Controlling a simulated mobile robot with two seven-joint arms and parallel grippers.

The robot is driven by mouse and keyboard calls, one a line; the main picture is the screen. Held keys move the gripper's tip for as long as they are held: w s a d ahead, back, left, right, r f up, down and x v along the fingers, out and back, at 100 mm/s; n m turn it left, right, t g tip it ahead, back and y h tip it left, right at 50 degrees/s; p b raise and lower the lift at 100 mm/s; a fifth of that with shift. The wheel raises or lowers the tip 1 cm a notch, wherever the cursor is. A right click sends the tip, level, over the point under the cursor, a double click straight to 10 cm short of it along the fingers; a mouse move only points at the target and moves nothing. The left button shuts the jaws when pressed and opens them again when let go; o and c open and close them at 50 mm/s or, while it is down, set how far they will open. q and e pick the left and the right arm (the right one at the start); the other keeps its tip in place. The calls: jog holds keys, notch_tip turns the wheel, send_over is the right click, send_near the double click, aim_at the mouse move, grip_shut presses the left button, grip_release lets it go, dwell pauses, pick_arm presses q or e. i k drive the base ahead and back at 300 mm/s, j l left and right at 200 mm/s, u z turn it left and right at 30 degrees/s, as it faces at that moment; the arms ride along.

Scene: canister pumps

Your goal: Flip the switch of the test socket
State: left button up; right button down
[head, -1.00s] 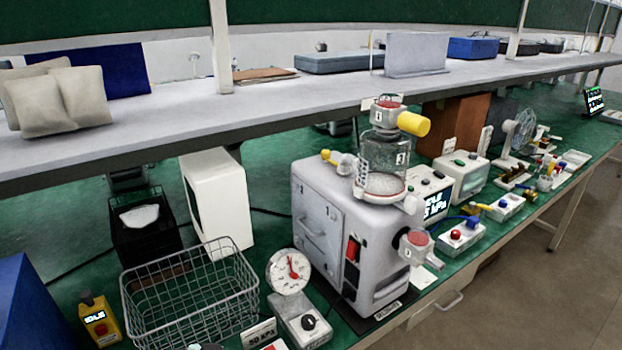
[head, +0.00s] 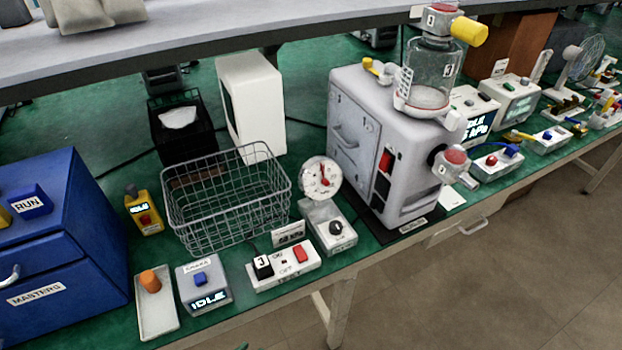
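The test socket (head: 284,268) is a white strip near the front edge of the green bench, in front of the wire basket. A black plug (head: 263,266) marked 3 sits in its left part. A red rocker switch (head: 301,254) is at its right end, with ON and OFF lettering between. I cannot tell which way the switch is tipped. Neither of my grippers is clearly in view. A tiny green bit shows at the bottom edge, too small to identify.
A wire basket (head: 228,205) stands behind the socket. A dial gauge (head: 327,205) and the grey pump (head: 375,140) stand to its right. A small IDLE box (head: 203,283), a white tray (head: 156,312) with an orange knob, and a blue MASTERS cabinet (head: 60,250) are to its left.

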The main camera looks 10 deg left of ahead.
aim_at(301, 255)
jog(key=l, duration=0.75)
jog(key=i+l, duration=0.1)
jog(key=l, duration=0.65)
jog(key=l+u, duration=0.25)
jog(key=u, duration=0.15)
jog(key=l+u, duration=0.25)
jog(key=u, duration=0.5)
jog(key=i+j, duration=0.4)
jog(key=i, duration=0.15)
